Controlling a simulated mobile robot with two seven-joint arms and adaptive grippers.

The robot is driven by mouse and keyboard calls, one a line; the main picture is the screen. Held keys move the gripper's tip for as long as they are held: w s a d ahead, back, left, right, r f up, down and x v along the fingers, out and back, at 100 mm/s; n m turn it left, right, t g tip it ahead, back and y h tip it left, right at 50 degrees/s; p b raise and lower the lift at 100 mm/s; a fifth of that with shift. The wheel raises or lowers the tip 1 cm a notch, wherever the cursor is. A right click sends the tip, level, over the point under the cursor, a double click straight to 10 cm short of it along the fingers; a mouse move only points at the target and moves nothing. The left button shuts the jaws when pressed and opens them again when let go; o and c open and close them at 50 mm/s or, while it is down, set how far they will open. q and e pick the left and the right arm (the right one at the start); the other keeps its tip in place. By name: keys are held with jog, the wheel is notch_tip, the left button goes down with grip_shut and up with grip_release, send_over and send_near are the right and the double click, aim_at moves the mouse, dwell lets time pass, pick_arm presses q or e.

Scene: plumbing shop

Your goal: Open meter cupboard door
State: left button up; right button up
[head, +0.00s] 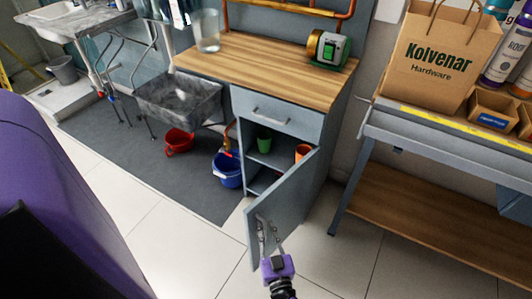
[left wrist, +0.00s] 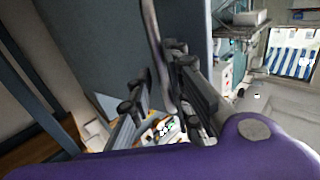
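The grey-blue meter cupboard (head: 233,111) stands under a wooden top, with a drawer above its opening. Its door (head: 289,192) stands well open, swung out toward me, hinged on the right. The door also fills the upper part of the left wrist view (left wrist: 90,40). My left gripper (head: 268,228) is at the door's free edge, by the handle. In the left wrist view its fingers are apart, with the curved door handle (left wrist: 156,45) passing between them, close to the right finger. A gap shows at the left finger. My right gripper is not in view.
Inside the cupboard are a green cup (head: 264,143) and an orange cup (head: 302,152). A workbench (head: 430,134) stands right. Tiled floor in front is clear.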

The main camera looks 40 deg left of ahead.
pick_arm(q)
jog(key=v, duration=1.2)
